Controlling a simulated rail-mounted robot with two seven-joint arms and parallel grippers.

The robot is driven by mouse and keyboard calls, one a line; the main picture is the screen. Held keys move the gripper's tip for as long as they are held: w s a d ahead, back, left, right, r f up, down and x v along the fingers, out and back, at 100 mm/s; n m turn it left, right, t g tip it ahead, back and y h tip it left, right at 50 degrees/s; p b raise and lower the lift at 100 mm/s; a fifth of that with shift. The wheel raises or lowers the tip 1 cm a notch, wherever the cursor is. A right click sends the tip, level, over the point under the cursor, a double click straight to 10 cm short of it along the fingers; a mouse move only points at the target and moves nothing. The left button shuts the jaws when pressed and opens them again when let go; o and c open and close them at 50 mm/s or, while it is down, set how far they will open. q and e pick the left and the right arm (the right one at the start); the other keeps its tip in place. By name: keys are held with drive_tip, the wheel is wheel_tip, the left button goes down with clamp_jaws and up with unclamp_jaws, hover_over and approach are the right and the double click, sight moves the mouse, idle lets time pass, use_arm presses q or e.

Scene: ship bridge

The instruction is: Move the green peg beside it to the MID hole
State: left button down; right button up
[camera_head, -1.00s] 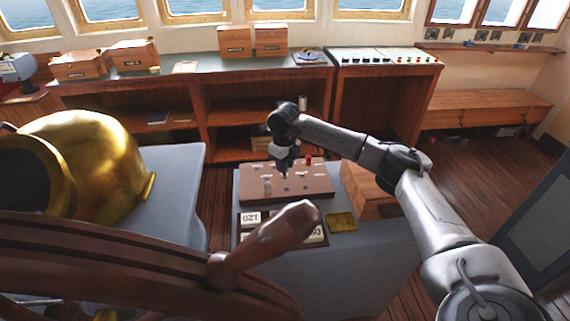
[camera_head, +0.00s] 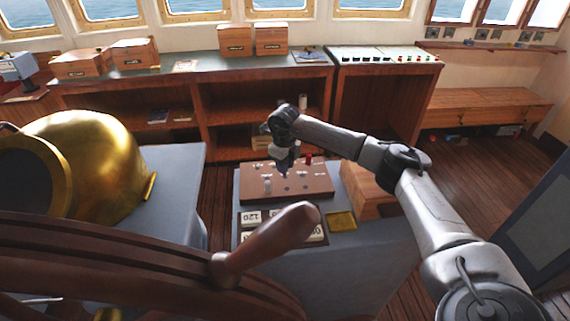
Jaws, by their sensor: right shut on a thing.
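The brown peg board (camera_head: 315,190) lies on the grey stand, with small labels and dark holes on its top. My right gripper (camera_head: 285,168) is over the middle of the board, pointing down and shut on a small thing. That thing is mostly hidden by the fingers, and its green colour cannot be made out. The label marking the MID hole is too small to read. My left gripper is not in view.
Number cards (camera_head: 251,218) lie in front of the board, beside a brass plate (camera_head: 341,221). A wooden box (camera_head: 366,192) stands to the right. The ship's wheel (camera_head: 120,262) and its handle cross the foreground. A large brass bell-like object (camera_head: 100,160) sits at left.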

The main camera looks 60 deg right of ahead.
drive_tip(key=shift+f, duration=0.2)
drive_tip(key=shift+f, duration=0.1)
drive_tip(key=shift+f, duration=0.25)
drive_tip(key=shift+f+b, duration=0.1)
drive_tip(key=shift+b, duration=0.2)
drive_tip(key=shift+f, duration=0.1)
drive_tip(key=shift+f, duration=0.35)
idle(0.4)
